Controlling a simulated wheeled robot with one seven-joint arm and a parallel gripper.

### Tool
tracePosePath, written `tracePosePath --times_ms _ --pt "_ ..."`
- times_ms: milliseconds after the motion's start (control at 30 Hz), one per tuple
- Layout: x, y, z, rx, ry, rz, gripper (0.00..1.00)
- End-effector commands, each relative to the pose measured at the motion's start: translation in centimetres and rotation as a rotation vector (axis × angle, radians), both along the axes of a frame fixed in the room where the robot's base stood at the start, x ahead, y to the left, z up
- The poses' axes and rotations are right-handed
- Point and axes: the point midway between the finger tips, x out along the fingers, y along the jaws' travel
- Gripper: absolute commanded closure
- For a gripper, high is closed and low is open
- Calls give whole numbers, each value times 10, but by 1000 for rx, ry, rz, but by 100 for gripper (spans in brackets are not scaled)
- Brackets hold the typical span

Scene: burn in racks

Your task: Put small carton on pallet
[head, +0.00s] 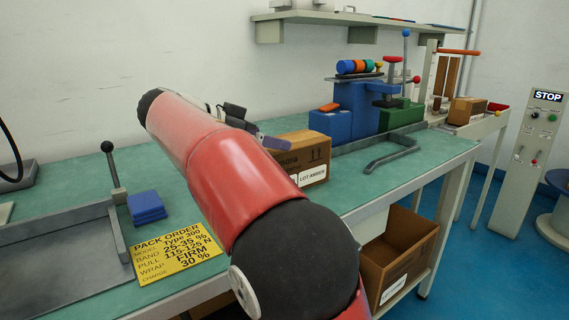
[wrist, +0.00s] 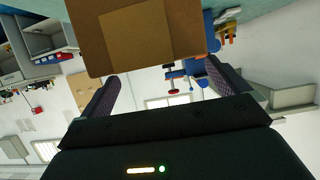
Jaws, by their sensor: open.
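A brown carton (head: 305,160) with a white "LOT AMBER" label stands on the green bench, partly hidden behind my red arm. A brown carton face (wrist: 140,35) fills the upper middle of the wrist view, just ahead of my gripper (wrist: 160,72). The gripper is open, its two dark fingers apart with nothing clearly held between them. I cannot tell whether a finger touches the carton. In the head view my gripper (head: 262,136) is mostly hidden by the arm. I cannot clearly identify a pallet.
A blue and green tool (head: 360,105) with levers stands behind the carton. A grey tray (head: 50,265), blue pads (head: 146,207) and a yellow order card (head: 176,246) lie at left. An open box (head: 400,250) sits below the bench. A STOP post (head: 535,150) stands right.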

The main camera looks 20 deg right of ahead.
Motion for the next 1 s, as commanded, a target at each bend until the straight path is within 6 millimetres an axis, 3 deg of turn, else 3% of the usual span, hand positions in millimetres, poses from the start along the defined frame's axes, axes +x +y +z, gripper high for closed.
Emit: tracePosePath --times_ms 233,533,1000 --pt "7 -32 -14 0 0 0 0" --pt "8 -36 -17 0 0 1 0" --pt "8 -36 -17 0 0 1 60"
